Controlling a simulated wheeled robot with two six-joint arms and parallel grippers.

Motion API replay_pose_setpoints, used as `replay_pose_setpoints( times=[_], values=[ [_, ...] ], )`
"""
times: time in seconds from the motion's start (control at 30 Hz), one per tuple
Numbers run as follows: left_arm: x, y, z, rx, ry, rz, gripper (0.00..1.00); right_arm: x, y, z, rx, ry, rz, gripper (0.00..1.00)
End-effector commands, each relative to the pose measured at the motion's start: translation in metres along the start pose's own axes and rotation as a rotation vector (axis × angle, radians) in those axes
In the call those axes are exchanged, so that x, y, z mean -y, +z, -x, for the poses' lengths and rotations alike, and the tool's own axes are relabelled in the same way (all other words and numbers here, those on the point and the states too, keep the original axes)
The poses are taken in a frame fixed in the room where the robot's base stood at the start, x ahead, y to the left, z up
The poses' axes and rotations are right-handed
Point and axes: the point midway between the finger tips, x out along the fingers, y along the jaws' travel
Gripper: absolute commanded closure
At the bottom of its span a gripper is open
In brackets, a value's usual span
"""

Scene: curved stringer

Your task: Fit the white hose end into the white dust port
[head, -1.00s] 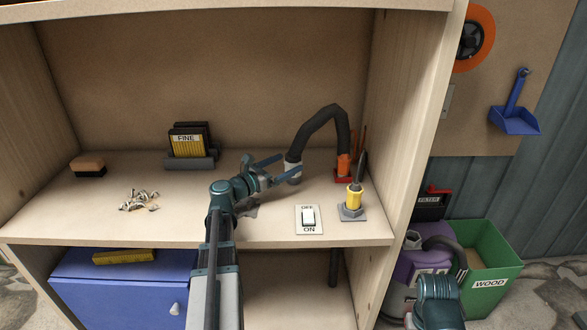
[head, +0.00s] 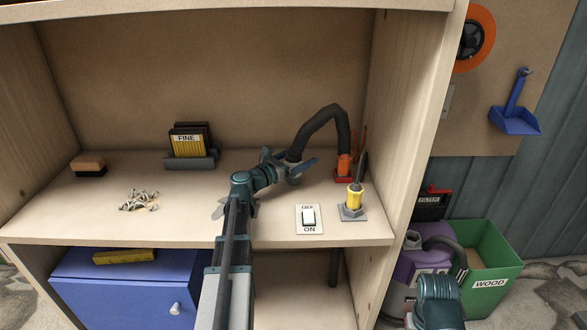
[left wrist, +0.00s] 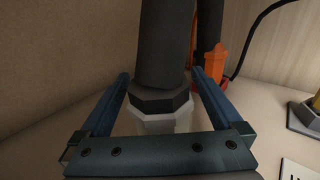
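The dark bent hose (head: 322,125) stands on the shelf with its white end down. The white hose end (left wrist: 158,122) sits below a dark collar in the left wrist view; in the head view it is mostly hidden by my gripper. My left gripper (head: 289,161) is open, with one finger on each side of the hose end and gaps visible beside the collar. A grey object (head: 218,210) shows partly behind my left arm; I cannot tell what it is. I cannot make out the white dust port. My right gripper is not in view.
An OFF/ON switch (head: 308,218) and a yellow-handled tool in a grey holder (head: 352,212) are to the right. An orange-and-red holder (head: 343,170) stands behind.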

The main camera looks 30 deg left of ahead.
Motion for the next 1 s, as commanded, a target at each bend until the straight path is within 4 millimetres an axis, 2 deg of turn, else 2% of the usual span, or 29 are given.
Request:
replay_pose_setpoints(
  times=[0.03, 0.07, 0.5, 0.8, 1.0],
  values=[
    [0.000, 0.000, 0.000, 0.000, 0.000, 0.000, 0.07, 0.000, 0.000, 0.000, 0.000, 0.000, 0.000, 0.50],
    [0.000, 0.000, 0.000, 0.000, 0.000, 0.000, 0.13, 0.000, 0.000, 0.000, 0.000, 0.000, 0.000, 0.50],
    [0.000, 0.000, 0.000, 0.000, 0.000, 0.000, 0.92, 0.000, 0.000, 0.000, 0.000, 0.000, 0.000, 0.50],
    [0.000, 0.001, 0.000, 0.000, 0.000, 0.000, 0.92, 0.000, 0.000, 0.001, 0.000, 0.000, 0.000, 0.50],
    [0.003, 0.012, -0.003, 0.000, -0.002, 0.000, 0.92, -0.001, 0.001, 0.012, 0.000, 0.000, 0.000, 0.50]
  ],
)
